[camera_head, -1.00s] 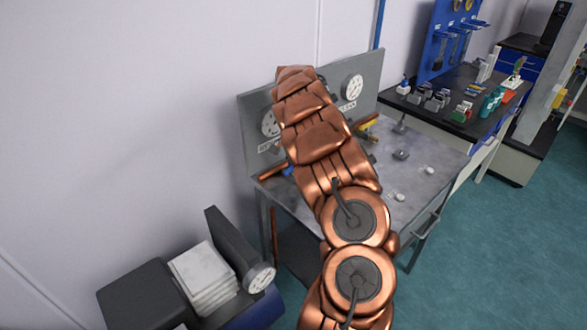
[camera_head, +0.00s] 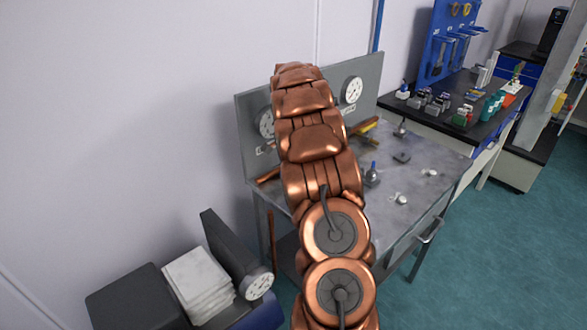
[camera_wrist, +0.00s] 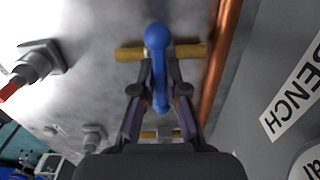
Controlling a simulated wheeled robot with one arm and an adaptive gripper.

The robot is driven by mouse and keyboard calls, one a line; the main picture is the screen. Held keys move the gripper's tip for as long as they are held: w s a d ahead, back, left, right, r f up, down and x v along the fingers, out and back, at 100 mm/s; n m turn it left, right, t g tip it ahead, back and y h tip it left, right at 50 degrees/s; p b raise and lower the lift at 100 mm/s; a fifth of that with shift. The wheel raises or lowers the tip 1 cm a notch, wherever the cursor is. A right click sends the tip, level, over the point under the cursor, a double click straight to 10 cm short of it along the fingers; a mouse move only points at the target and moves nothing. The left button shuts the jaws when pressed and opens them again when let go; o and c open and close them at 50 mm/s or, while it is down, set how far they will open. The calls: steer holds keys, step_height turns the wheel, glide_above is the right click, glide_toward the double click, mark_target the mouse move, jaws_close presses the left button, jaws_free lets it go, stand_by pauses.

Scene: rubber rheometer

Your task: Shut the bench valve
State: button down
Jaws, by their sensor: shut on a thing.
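In the wrist view the bench valve shows as a blue lever handle (camera_wrist: 158,62) with a round blue end, crossing a brass body (camera_wrist: 128,54). The lever lies roughly along the picture's vertical, across the brass body. My gripper (camera_wrist: 156,84) has one finger on each side of the lever and is shut on it. A copper pipe (camera_wrist: 221,70) runs close on the right. The grey panel beside it carries a label reading BENCH (camera_wrist: 291,92). In the head view my arm hides both the gripper and the valve.
The metal bench (camera_head: 405,205) has a blue-topped fitting (camera_head: 372,172) and small grey pieces on it. A gauge (camera_head: 352,90) sits on the panel. In the wrist view a grey fitting with a red handle (camera_wrist: 9,89) stands at left. Another brass body (camera_wrist: 150,134) lies below.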

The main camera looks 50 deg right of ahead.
steer(key=shift+a+f, duration=0.15)
steer(key=shift+f, duration=0.05)
steer(key=c, duration=1.2)
jaws_free()
steer(key=shift+r, duration=0.1)
steer(key=shift+r, duration=0.15)
step_height(320, 180, up, 12)
